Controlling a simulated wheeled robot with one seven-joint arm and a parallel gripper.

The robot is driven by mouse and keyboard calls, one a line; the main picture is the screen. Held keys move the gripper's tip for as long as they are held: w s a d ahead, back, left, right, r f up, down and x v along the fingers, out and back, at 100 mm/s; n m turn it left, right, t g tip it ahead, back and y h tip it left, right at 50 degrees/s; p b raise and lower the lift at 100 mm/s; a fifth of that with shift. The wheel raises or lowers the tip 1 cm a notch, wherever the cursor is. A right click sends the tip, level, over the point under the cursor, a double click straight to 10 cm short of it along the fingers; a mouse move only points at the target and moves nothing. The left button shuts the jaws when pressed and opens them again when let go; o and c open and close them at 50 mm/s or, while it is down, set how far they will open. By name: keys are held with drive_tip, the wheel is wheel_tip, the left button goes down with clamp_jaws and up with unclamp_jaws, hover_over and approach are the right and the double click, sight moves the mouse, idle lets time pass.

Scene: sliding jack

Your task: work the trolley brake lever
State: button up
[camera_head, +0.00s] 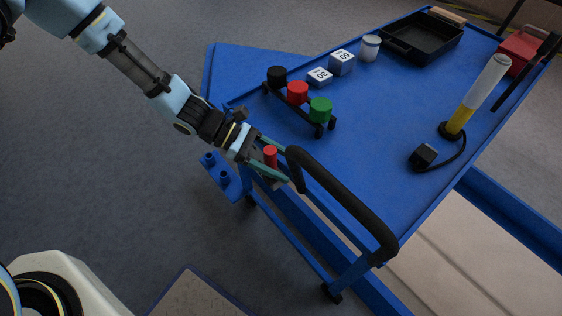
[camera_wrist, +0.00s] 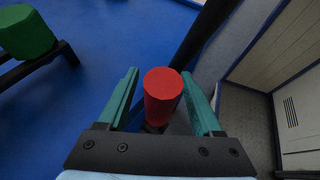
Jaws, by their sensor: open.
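The trolley is blue, with a flat top (camera_head: 375,110) and a black padded push handle (camera_head: 340,195) at its near end. A red knob (camera_head: 270,154), which looks like the end of the brake lever, stands beside the trolley's near left corner. My gripper (camera_head: 273,161) is open around it. In the wrist view the red knob (camera_wrist: 162,92) sits between the two green fingers (camera_wrist: 160,103), with gaps on both sides. The lever below the knob is mostly hidden by the knob and my gripper.
A rack on the trolley holds black, red and green (camera_head: 320,109) cylinders close to my arm. The push handle lies just right of my fingers. Floor at left is open.

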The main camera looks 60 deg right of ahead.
drive_tip(key=shift+w, duration=0.1)
drive_tip(key=b+v, duration=0.1)
drive_tip(key=v, duration=0.9)
drive_tip(key=shift+w+r, duration=0.2)
drive_tip(key=shift+r, duration=0.05)
drive_tip(key=shift+a, duration=0.1)
